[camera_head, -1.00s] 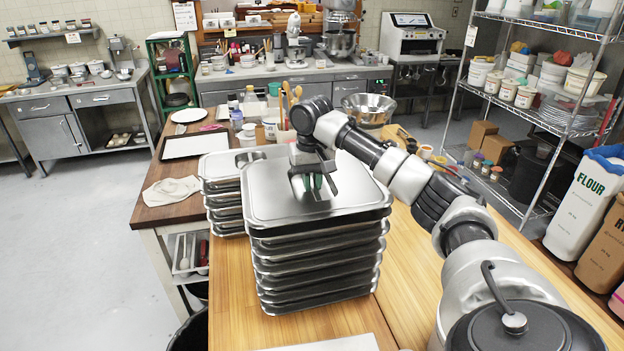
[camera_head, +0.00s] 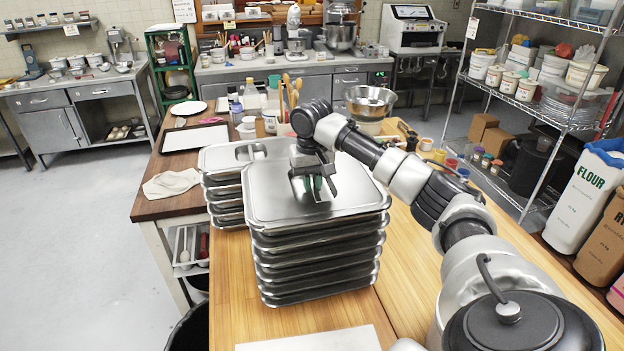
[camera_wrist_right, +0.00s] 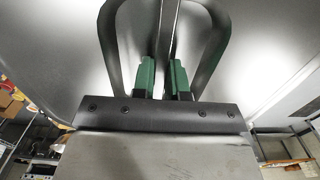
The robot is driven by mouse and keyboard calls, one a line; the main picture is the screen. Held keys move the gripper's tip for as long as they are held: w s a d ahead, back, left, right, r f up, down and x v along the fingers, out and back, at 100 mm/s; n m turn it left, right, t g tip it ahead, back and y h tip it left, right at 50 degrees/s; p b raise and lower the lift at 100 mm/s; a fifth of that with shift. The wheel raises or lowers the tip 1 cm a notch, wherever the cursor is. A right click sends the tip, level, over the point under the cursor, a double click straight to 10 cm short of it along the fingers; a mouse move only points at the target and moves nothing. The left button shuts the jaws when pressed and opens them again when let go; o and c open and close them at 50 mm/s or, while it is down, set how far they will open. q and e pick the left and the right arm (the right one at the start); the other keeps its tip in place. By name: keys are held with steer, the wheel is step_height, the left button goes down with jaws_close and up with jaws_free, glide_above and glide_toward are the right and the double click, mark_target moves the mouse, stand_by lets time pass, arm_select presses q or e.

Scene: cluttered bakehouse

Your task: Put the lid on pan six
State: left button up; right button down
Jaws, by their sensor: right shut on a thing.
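The lid (camera_head: 275,210) is a flat, shiny steel rectangle, level on top of the front stack of steel pans (camera_head: 318,270). My right gripper (camera_head: 315,186) is above the lid's middle, pointing down and shut on the lid's handle. In the right wrist view, the green fingertips (camera_wrist_right: 163,78) close on the thin upright handle, and the lid's metal fills most of the picture. The lid's edges line up closely with the pan below. Whether it is fully seated I cannot tell. No pan numbers show. My left gripper is out of view.
A second, lower stack of steel pans (camera_head: 222,192) stands close behind on the left. A cloth (camera_head: 171,184), a white tray (camera_head: 194,138) and bottles share the dark table part. A steel bowl (camera_head: 369,100) stands behind my arm. Wooden tabletop is bare right of the stack.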

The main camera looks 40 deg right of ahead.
steer(key=shift+f, duration=0.1)
steer(key=c, duration=0.8)
jaws_free()
steer(key=shift+o, duration=0.2)
steer(key=shift+r, duration=4)
